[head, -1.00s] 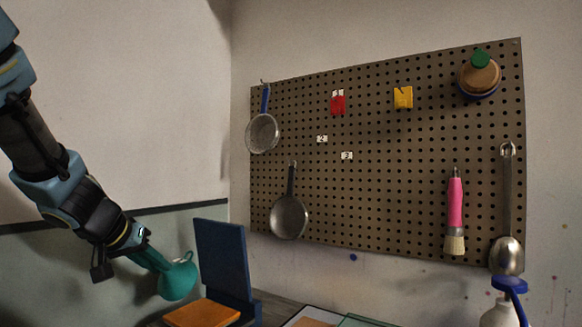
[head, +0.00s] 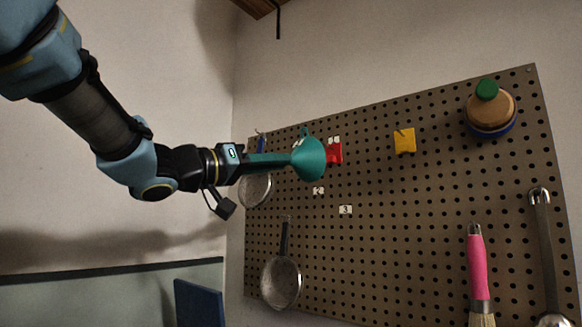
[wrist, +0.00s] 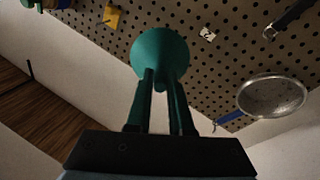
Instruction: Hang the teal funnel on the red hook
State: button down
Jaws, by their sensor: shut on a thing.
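The teal funnel (head: 309,158) is held in my gripper (head: 290,160), in front of the upper left part of the pegboard. In the wrist view the funnel (wrist: 160,56) sits at the tips of my gripper's fingers (wrist: 161,84), its wide cone toward the board. The red hook (head: 334,151) is on the pegboard just right of the funnel in the head view, partly covered by it. The red hook does not show in the wrist view, where the funnel may hide it. I cannot tell whether funnel and hook touch.
The pegboard (head: 390,220) also bears a yellow hook (head: 404,141), a blue-handled strainer (head: 254,189), a pan (head: 281,282), a pink-handled brush (head: 477,262), a ladle (head: 545,250) and a round wooden item with a green knob (head: 490,108). The strainer (wrist: 270,97) hangs close to my gripper.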

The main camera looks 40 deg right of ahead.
aim_at(294, 168)
jog(key=shift+w+d+f+p, duration=0.1)
jog(key=shift+w+d+p, duration=0.15)
jog(key=shift+d+p, duration=0.6)
jog(key=shift+w+d+r+p, duration=0.15)
jog(key=shift+d+p, duration=0.35)
jog(key=shift+d, duration=0.55)
jog(key=shift+w+d+f+p, duration=0.15)
jog(key=shift+w+d+p, duration=0.15)
jog(key=shift+d+p, duration=0.55)
jog(key=d+p, duration=0.1)
jog(key=p, duration=0.1)
jog(key=d+p, duration=0.2)
jog(key=shift+w+d+p, duration=0.1)
jog(key=shift+w+p, duration=0.2)
jog(key=shift+w, duration=0.1)
jog(key=shift+f+b, duration=0.3)
jog(key=shift+b, duration=0.35)
jog(key=shift+d+b, duration=0.15)
jog(key=shift+b, duration=0.35)
jog(key=shift+w+d+f+b, duration=0.1)
jog(key=shift+d+f+b, duration=0.1)
jog(key=shift+b, duration=1.4)
jog(key=shift+r, duration=0.1)
jog(key=c, duration=0.7)
grip_release()
jog(key=shift+a, duration=0.1)
